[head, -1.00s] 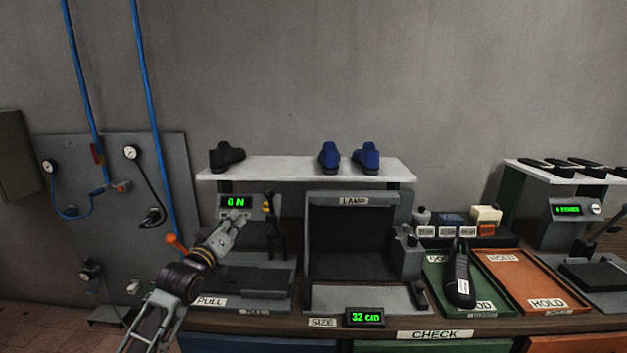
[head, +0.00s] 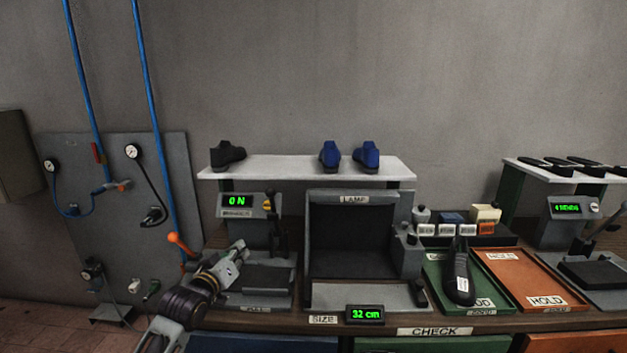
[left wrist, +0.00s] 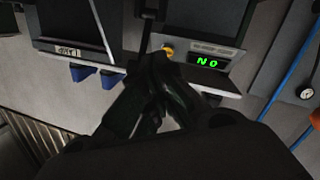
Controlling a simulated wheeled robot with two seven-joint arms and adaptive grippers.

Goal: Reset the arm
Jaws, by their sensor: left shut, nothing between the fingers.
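My left gripper (head: 238,250) is shut and empty. In the head view it is in front of the press unit at the left of the bench, below its green "0 N" display (head: 237,201). In the left wrist view the closed fingers (left wrist: 160,90) point at the same unit, whose display (left wrist: 208,62) appears upside down. A yellow knob (head: 268,206) sits beside the display, with a dark upright lever (head: 276,235) below it. My right gripper is not in view.
A lamp box (head: 352,240) stands right of the press. A green tray (head: 440,280) holds a black shoe (head: 462,275); an orange tray (head: 520,278) lies beside it. A white shelf (head: 300,172) carries shoes. An orange-tipped lever (head: 175,240) rises left of my gripper.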

